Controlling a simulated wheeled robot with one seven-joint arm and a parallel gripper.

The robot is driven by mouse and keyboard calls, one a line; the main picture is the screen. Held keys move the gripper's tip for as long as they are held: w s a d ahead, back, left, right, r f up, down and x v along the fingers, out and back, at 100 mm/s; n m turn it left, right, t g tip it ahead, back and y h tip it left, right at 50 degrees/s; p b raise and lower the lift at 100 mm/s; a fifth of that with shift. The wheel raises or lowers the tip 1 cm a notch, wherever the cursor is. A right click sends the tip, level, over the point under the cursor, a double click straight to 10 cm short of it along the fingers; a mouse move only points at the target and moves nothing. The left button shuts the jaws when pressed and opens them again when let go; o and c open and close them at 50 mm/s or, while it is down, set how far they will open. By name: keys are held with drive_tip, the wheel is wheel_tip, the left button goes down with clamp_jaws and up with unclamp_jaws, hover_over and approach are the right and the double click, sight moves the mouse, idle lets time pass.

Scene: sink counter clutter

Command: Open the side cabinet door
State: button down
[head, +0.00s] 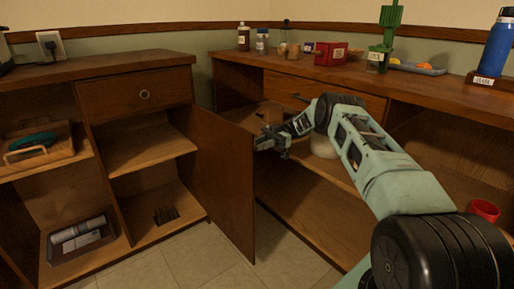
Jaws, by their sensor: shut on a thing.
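The side cabinet door (225,175) is a brown wooden panel that stands swung open at the right end of the left cabinet (150,72). Its plain face is toward me and its free edge points toward the right counter. My gripper (263,138) is at the upper part of that free edge, on the door's right side. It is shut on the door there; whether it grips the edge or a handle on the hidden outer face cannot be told. The open shelves (150,150) of the left cabinet show beside the door.
A drawer with a round knob (145,94) is above the shelves. A tray with a green item (35,142), a basket (85,240) and a dark rack (166,215) stand inside. A red cup (483,209) is on the right shelf. The tiled floor (175,268) is clear.

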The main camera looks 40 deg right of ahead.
drive_tip(key=shift+d, duration=0.15)
drive_tip(key=c, duration=1.1)
unclamp_jaws()
